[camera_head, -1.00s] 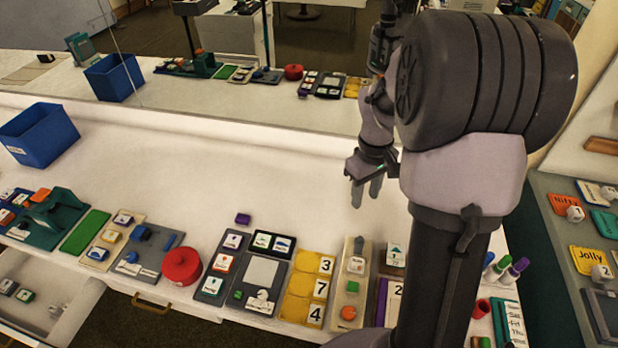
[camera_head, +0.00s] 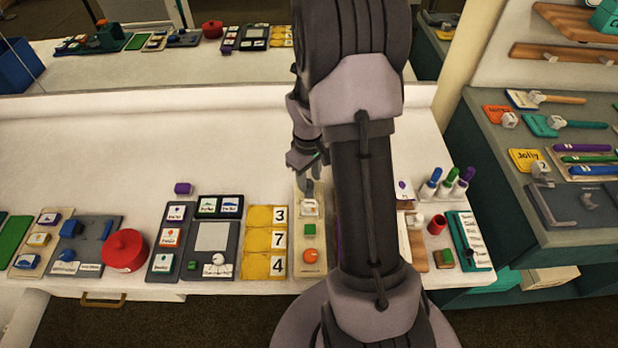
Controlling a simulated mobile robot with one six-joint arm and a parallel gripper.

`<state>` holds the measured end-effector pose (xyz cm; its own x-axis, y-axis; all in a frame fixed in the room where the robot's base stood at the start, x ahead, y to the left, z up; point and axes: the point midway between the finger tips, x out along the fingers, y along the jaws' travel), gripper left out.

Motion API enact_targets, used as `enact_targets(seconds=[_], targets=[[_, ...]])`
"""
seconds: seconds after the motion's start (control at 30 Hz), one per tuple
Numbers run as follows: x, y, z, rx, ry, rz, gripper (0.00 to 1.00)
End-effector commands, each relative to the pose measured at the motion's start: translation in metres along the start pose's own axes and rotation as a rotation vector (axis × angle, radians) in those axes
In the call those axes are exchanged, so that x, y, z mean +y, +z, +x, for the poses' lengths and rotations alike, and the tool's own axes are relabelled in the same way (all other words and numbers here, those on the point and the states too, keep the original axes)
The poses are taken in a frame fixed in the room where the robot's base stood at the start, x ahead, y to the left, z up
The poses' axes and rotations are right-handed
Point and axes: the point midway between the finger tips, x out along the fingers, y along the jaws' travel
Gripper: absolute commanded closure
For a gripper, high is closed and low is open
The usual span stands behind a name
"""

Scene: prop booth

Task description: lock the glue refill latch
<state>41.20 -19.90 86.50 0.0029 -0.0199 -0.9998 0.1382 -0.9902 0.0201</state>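I cannot pick out a part labelled as the glue refill latch; the labels are too small to read. A grey board with a bar-like fitting (camera_head: 590,200) lies on the right-hand counter; I cannot tell whether it is the latch. My gripper (camera_head: 311,186) hangs above the back end of a cream board (camera_head: 309,243) with a white piece, a green block and an orange knob. It appears empty. Its fingers are small and partly overlapped, so its opening is unclear. My arm hides part of the table right of that board.
A red pot (camera_head: 125,250), a dark panel (camera_head: 212,237) and yellow number cards (camera_head: 265,241) line the front of the white table (camera_head: 100,150). Upright markers (camera_head: 448,184) and a red cup (camera_head: 437,224) stand at right. The table's back is clear, with a mirror behind.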

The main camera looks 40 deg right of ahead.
Motion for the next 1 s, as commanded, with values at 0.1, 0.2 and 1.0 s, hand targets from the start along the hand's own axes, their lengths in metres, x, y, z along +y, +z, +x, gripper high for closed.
enact_targets(seconds=[0.1,0.2,1.0], targets=[[0.0000,0.0000,-0.0003,0.000,0.000,0.000,0.76],[-0.0001,0.0000,-0.0003,0.000,0.000,0.000,0.95],[-0.0001,-0.0001,-0.0005,0.000,0.000,0.000,1.00]])
